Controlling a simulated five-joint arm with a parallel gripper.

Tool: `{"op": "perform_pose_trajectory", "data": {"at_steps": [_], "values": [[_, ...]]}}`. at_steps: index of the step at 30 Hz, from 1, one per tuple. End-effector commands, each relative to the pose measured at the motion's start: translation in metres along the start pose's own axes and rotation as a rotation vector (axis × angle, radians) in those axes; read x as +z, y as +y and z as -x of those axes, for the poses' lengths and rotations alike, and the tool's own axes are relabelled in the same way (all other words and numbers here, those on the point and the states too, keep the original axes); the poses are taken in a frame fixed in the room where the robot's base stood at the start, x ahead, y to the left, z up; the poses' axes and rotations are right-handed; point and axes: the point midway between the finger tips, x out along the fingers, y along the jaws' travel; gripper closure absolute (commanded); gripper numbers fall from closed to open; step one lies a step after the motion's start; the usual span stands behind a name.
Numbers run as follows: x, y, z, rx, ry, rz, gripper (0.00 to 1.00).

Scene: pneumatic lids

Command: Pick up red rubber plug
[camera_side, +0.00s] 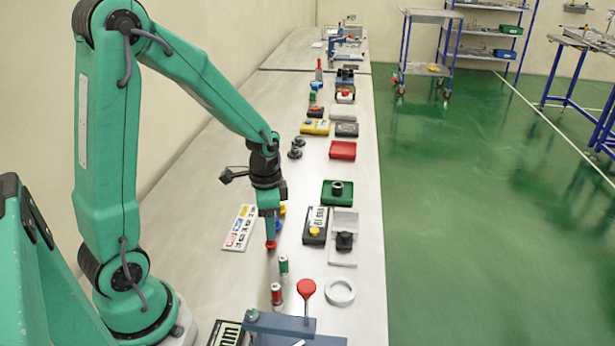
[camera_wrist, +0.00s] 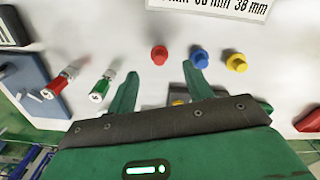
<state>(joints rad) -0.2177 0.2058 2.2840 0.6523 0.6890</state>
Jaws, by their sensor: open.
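The red rubber plug (camera_wrist: 159,55) stands on the pale bench in the wrist view, just beyond the gap between my green fingertips. It also shows in the side view (camera_side: 271,245), right at the lower end of my gripper (camera_side: 269,236). My gripper (camera_wrist: 160,72) is open, with its two fingers apart and nothing held between them. The left finger is clear of the plugs; the right fingertip lies close to a blue plug (camera_wrist: 201,58). I cannot tell the exact height of the fingertips above the bench.
A yellow plug (camera_wrist: 237,62) stands right of the blue one. A green-banded cylinder (camera_side: 284,265) and a red-banded cylinder (camera_side: 277,293) stand nearby. A printed white card (camera_side: 239,228) lies left of my gripper, and a black box (camera_side: 315,226) stands to its right.

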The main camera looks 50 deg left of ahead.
Motion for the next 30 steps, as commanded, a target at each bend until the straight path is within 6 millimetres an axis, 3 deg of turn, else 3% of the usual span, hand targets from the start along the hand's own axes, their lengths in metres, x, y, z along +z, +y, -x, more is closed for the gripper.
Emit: {"op": "perform_pose_trajectory", "data": {"at_steps": [13, 30], "values": [[0.000, 0.000, -0.012, 0.001, -0.001, 0.000, 0.49], [0.001, 0.001, -0.058, 0.000, 0.000, 0.000, 0.49]]}}
